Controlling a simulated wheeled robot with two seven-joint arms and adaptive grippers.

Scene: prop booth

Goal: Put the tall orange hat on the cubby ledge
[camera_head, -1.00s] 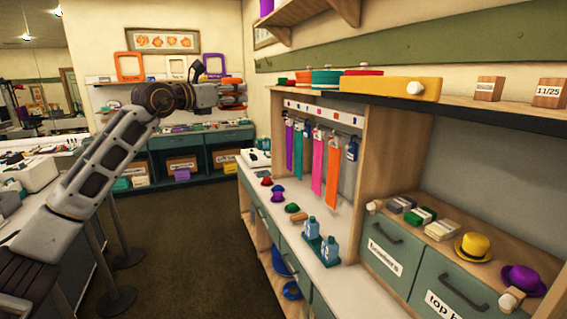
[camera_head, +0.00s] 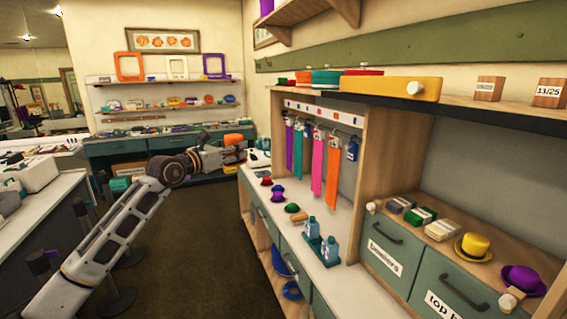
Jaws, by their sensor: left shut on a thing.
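My left gripper (camera_head: 238,153) is at the end of the arm reaching in from the left, beside the far end of the white counter. It is shut on a small orange thing (camera_head: 233,139), which looks like the tall orange hat; its shape is partly hidden by the gripper and too small to read clearly. The cubby ledge, seemingly the wooden top (camera_head: 408,229) above the green drawers at the right, holds a yellow hat (camera_head: 473,247) and a purple hat (camera_head: 522,279). My right gripper is out of view.
Small boxes (camera_head: 421,216) stand on the ledge left of the yellow hat. The white counter (camera_head: 308,262) bears small coloured hats and blue bottles (camera_head: 329,248). Coloured strips (camera_head: 317,165) hang above it. A white machine (camera_head: 257,154) is close to my gripper.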

